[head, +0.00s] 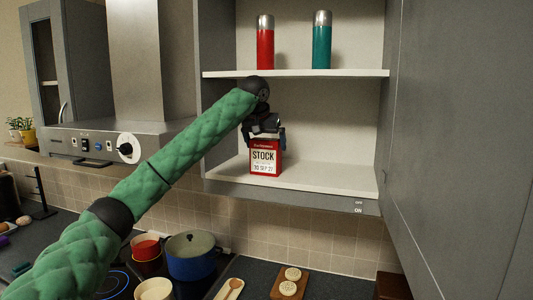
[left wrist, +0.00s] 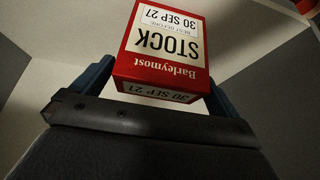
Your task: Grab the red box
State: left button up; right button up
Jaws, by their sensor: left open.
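The red box (head: 265,158), with a white label reading STOCK, stands upright on the lower shelf of the open wall cabinet. In the left wrist view the red box (left wrist: 165,52) appears upside down, between the two blue fingers. My left gripper (head: 266,136) is at the top of the box in the head view, its fingers apart on either side of it. The left wrist view shows the open left gripper (left wrist: 155,88) with the box between or just beyond its fingertips; I cannot tell whether they touch it. My right gripper is not in view.
A red flask (head: 265,45) and a teal flask (head: 321,42) stand on the upper shelf (head: 300,73) above my arm. The open cabinet door (head: 450,120) borders the right side. The lower shelf (head: 330,180) is clear right of the box. Pots (head: 191,260) sit on the hob below.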

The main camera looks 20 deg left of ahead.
pick_arm(q)
jog(key=shift+a+p, duration=0.1)
jog(key=shift+p, duration=0.25)
jog(key=shift+p+x, duration=0.45)
jog(key=shift+x, duration=0.45)
jog(key=shift+w+f, duration=0.25)
jog(key=shift+f, duration=0.3)
jog(key=shift+s+r, duration=0.15)
jog(key=shift+c, duration=1.3)
jog(key=c, duration=0.6)
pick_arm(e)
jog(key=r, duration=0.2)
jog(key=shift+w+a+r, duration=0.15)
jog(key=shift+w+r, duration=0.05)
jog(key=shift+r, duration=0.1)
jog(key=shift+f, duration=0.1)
